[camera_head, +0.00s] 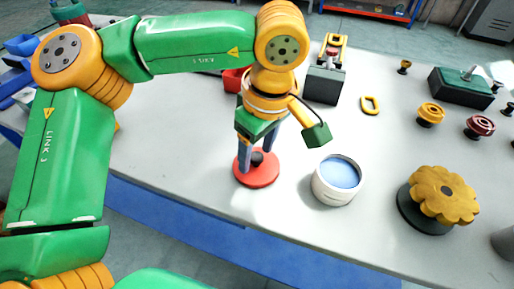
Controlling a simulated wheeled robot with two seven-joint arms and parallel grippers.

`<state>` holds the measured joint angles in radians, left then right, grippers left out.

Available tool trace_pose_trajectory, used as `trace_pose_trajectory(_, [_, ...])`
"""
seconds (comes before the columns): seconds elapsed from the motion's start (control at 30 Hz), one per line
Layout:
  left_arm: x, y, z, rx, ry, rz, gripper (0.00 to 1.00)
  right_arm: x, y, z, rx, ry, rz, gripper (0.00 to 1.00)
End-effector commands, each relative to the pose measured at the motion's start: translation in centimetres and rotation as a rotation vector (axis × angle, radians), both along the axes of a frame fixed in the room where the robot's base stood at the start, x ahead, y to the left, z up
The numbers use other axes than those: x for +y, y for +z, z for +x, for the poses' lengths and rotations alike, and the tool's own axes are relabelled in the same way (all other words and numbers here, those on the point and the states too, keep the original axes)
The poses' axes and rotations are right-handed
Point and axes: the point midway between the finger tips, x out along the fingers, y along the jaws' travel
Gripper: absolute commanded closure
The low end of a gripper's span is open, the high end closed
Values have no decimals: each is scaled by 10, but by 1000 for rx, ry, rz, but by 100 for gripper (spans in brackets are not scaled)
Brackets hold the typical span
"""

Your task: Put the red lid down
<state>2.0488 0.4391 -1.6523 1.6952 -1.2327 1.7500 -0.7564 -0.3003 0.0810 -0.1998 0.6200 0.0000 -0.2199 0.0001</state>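The red lid (256,176) is a round disc with a black knob (257,158) on top. It is level, left of the white jar and apart from it, at or just above the tabletop; I cannot tell if it touches the table. My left gripper (257,154) points down over the lid, with one finger on each side of the knob. I cannot tell whether the fingers grip the knob or stand slightly apart from it. The white jar (325,190) has no lid on it and shows pale blue contents (340,172). My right gripper is not in view.
A yellow gear wheel (443,195) on a dark round base is right of the jar. The table's front edge is close to the lid.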

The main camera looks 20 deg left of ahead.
Motion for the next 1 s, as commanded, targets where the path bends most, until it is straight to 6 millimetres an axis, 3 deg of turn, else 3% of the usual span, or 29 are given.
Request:
trace_pose_trajectory(0.33, [-1, 11, 0, -3, 1, 0, 37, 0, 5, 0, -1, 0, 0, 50])
trace_pose_trajectory(0.7, [-14, 107, -6, 0, -1, 0, 37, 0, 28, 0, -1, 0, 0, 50])
trace_pose_trajectory(0.83, [-16, 121, -7, 1, -1, 1, 37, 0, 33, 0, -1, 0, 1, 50])
trace_pose_trajectory(1.0, [-17, 123, -8, 2, -3, 2, 37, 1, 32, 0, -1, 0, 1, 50])
